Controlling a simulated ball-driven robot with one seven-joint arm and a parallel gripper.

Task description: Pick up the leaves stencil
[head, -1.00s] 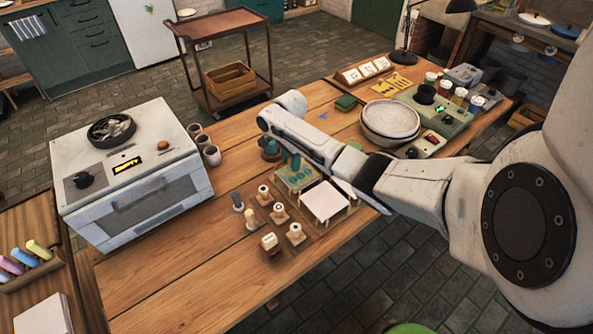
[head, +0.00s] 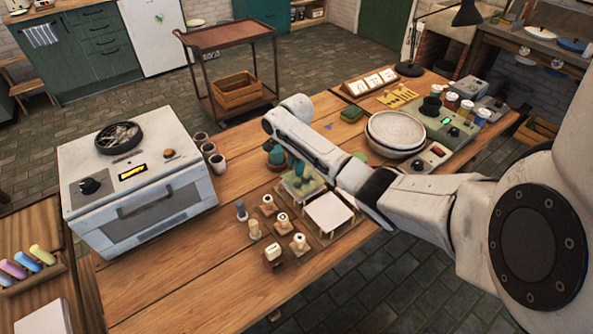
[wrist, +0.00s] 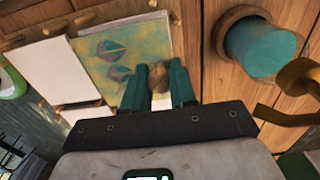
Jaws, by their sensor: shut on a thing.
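The leaves stencil (wrist: 128,42) is a thin yellow-green sheet with leaf-shaped cut-outs. It lies just beyond my fingertips in the wrist view, and in the head view (head: 299,187) it sits under my gripper beside a white panel. My gripper (wrist: 168,74) points down, with teal fingers closed around a small brown knob at the stencil's edge. The fingertips are partly hidden by my arm in the head view. I cannot tell how far the stencil is off its rack.
Several stamps (head: 283,221) are in front on the left. A teal cylinder (wrist: 262,47) is close on the right in the wrist view. Stacked bowls (head: 396,131) stand right of my arm.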

